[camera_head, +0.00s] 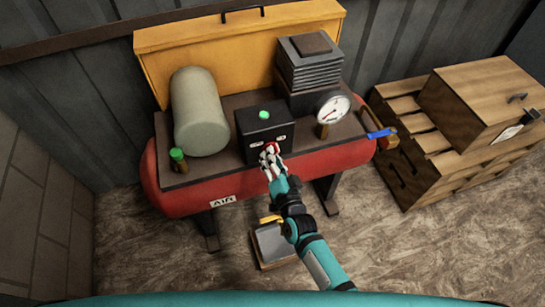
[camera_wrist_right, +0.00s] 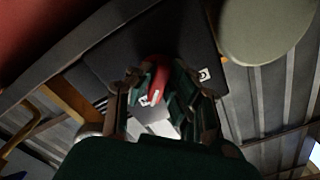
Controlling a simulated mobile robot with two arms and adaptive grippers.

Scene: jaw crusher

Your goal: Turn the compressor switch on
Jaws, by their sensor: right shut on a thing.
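The compressor (camera_head: 310,168) is a red tank with a dark top plate. On the plate stands a black switch box (camera_head: 258,128) with a green light on top and small white labels on its front. A red switch (camera_head: 273,149) is on the front of the box. My right gripper (camera_head: 269,155) is at the box front, shut on the red switch. In the right wrist view the switch (camera_wrist_right: 157,82) sits between the fingers (camera_wrist_right: 155,95), against the black box (camera_wrist_right: 180,40). The fingers partly hide the switch. My left gripper is not in view.
A grey-green cylinder (camera_head: 198,110) stands left of the box. A pressure gauge (camera_head: 333,109) and a finned block (camera_head: 309,64) stand right. A blue-handled valve (camera_head: 381,133) is at the right end. A wooden crate (camera_head: 485,98) rests on pallets. A small box (camera_head: 272,244) lies on the floor.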

